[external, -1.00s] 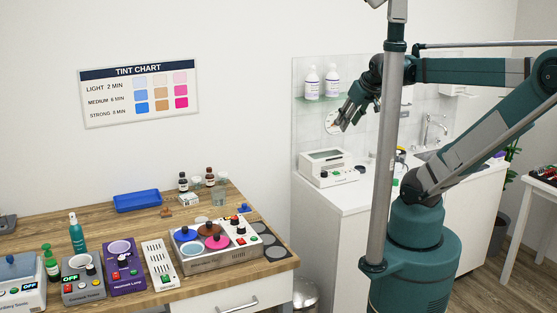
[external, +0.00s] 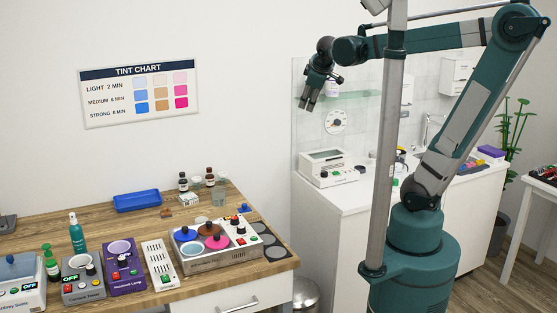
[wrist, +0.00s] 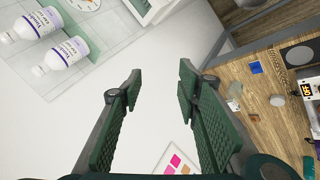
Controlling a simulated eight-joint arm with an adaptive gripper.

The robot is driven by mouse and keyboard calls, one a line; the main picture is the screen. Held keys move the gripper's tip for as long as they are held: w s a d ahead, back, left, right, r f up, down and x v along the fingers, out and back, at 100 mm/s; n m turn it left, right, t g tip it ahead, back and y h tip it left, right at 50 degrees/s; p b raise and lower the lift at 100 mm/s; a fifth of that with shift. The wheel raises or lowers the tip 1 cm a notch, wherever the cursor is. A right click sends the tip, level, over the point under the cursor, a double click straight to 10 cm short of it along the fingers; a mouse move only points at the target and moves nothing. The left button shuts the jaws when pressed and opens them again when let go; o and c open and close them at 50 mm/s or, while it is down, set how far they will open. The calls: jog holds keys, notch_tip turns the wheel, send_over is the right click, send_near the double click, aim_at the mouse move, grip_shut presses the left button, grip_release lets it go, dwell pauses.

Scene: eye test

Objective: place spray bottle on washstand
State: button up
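A teal bottle (external: 77,238) with a pale top, which looks like the spray bottle, stands upright at the left of the wooden worktop, behind the small devices. The white washstand (external: 337,225) is right of the worktop; a faucet shows at its back, partly behind my arm. My gripper (external: 308,101) is raised in the air in front of the wall, above and left of the washstand, far from the teal bottle. In the wrist view, my gripper (wrist: 158,84) has its fingers apart with nothing between them. I cannot make out the teal bottle there.
On the worktop (external: 232,284) are a blue tray (external: 137,202), small brown bottles (external: 183,182), a green pump bottle (external: 51,266) and several devices, including a purple one (external: 124,270). A white device (external: 327,168) occupies the washstand's left end. White bottles (wrist: 63,58) show in the wrist view.

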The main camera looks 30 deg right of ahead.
jog(key=w+a+r+n+t+b, duration=0.15)
jog(key=w+a+n, duration=0.45)
jog(key=a, duration=0.7)
jog(key=w+a+r+n+t+b, duration=0.15)
jog(key=w+a+n, duration=0.25)
jog(key=w+a, duration=0.75)
jog(key=s+a+f+n+t, duration=0.1)
jog(key=s+a+n, duration=0.15)
jog(key=a, duration=0.95)
jog(key=s+a+f+n+t+y+b, duration=0.1)
jog(key=a+n, duration=0.3)
jog(key=a, duration=0.8)
jog(key=s+a+n+t, duration=0.1)
jog(key=a+n+t, duration=0.15)
jog(key=a, duration=0.95)
jog(key=s+a+f+n+t+y+b, duration=0.1)
jog(key=s+a+f+n+y, duration=0.15)
jog(key=s+a, duration=0.65)
jog(key=s+a+f+n+t+y, duration=0.1)
jog(key=s+a+f+n, duration=0.3)
jog(key=a, duration=0.9)
jog(key=s+a+f+n+y+b, duration=0.15)
jog(key=s+a+n, duration=0.25)
jog(key=s+a, duration=0.55)
send_near(70, 226)
jog(key=w+r, duration=0.3)
jog(key=shift+w+a+p, duration=0.25)
jog(key=shift+a+p, duration=0.1)
jog(key=shift+a, duration=0.15)
jog(key=shift+w, duration=0.15)
